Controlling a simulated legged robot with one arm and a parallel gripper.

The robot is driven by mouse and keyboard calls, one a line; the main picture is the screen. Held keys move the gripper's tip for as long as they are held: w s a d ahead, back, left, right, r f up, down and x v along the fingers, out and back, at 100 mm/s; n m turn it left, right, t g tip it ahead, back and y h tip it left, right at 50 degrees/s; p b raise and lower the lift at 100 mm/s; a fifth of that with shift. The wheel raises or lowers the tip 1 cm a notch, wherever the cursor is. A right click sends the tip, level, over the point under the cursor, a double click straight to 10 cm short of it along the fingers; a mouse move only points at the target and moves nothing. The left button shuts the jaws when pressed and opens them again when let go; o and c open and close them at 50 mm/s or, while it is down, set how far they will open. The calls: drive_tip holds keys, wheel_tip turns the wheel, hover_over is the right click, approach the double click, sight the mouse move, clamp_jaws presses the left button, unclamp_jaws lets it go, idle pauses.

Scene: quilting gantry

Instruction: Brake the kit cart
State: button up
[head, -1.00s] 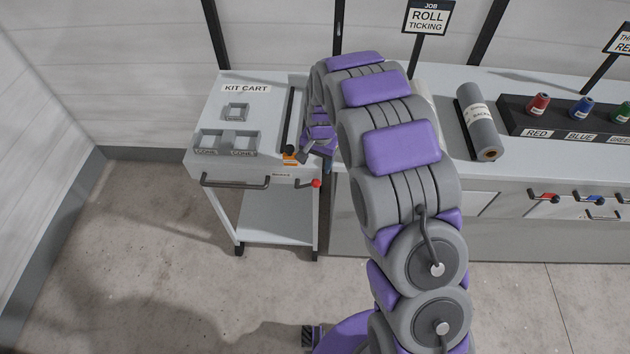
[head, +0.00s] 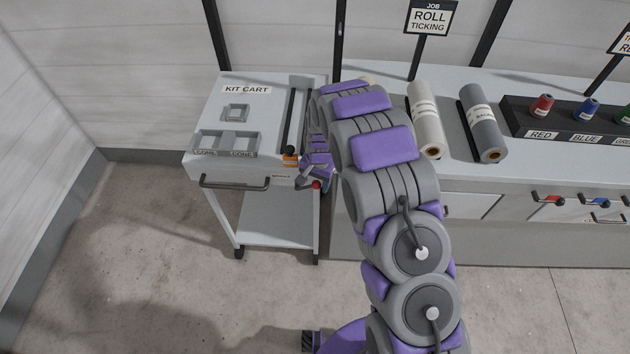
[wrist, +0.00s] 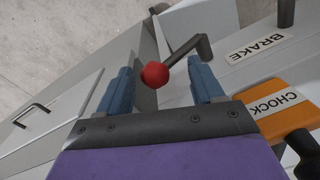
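The kit cart (head: 215,172) stands at the left end of the counter. Its brake lever is a dark bent rod with a red ball knob (head: 316,185) at the cart's front right corner. In the wrist view the red knob (wrist: 155,75) sits between the two blue fingers of my gripper (wrist: 160,66), with visible gaps on both sides. The gripper is open and holds nothing. The BRAKE label (wrist: 257,48) is on the cart beside the lever. In the head view my gripper (head: 307,178) is small and partly hidden by my arm.
An orange block marked CHOCK (wrist: 282,107) lies close to the right finger; it also shows on the cart (head: 290,160). The counter front (wrist: 45,110) is at the left in the wrist view. White and grey rolls (head: 483,125) lie on the counter. Floor left of the cart is clear.

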clamp_jaws()
idle(0.4)
drive_tip(key=shift+r+h+p, duration=0.25)
drive_tip(key=shift+h+p, duration=0.15)
drive_tip(key=shift+p, duration=0.25)
drive_tip(key=shift+a, duration=0.2)
drive_tip(key=shift+s, duration=0.1)
